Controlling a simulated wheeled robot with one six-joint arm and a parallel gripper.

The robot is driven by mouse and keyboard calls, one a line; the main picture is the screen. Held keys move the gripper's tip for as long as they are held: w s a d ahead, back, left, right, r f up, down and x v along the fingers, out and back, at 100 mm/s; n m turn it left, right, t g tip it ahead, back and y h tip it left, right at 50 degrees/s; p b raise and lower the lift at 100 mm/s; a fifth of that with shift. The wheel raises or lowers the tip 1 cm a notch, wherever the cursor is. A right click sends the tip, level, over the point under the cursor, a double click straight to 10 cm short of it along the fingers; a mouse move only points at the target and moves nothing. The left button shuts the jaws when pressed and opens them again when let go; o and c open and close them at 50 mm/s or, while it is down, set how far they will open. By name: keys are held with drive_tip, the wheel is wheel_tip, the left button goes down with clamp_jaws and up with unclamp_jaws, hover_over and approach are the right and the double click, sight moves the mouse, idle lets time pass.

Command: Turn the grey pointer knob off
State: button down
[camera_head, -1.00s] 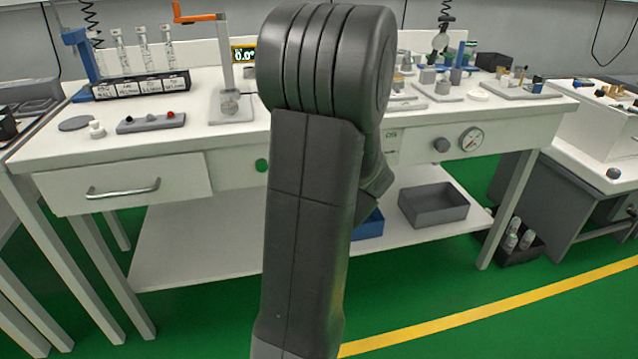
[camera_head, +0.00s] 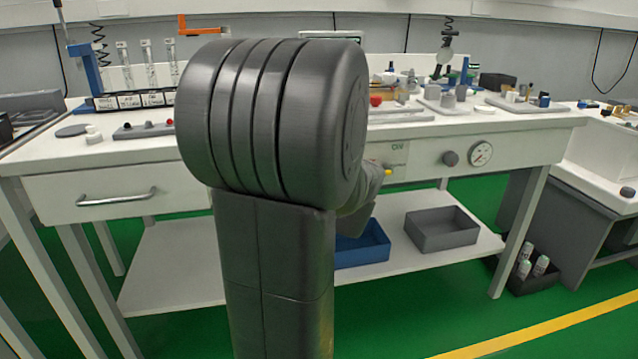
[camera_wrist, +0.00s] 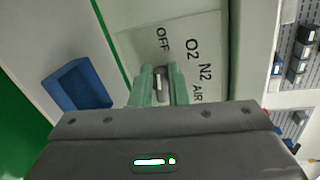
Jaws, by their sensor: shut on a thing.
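The grey pointer knob (camera_wrist: 160,86) sits on a white panel (camera_wrist: 128,42) lettered OFF, O2, N2 and AIR in the wrist view. My gripper (camera_wrist: 161,72) has its two pale green fingers at the knob, one on each side, and is shut on it. The fingers cover part of the knob, so I cannot tell which label its pointer faces. In the head view my own arm hides the knob and the gripper; only part of the panel (camera_head: 397,147) shows beside the arm, on the bench front.
A round dark knob (camera_head: 450,158) and a dial gauge (camera_head: 481,154) are farther right on the bench front. A blue bin (camera_head: 362,246) and a grey bin (camera_head: 441,230) stand on the lower shelf. A drawer handle (camera_head: 116,197) sticks out at left.

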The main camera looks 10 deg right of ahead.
drive_tip(key=c, duration=1.4)
unclamp_jaws()
drive_tip(key=a+p+v, duration=0.1)
drive_tip(key=p+v, duration=0.2)
drive_tip(key=v, duration=1)
drive_tip(key=shift+s+d, duration=0.4)
drive_tip(key=shift+d, duration=0.05)
drive_tip(key=shift+r, duration=0.1)
drive_tip(key=d+b+x, duration=0.1)
drive_tip(key=b+x, duration=0.1)
drive_tip(key=x, duration=1.1)
drive_tip(key=shift+w+a+b, duration=0.4)
drive_tip(key=shift+w+a, duration=0.05)
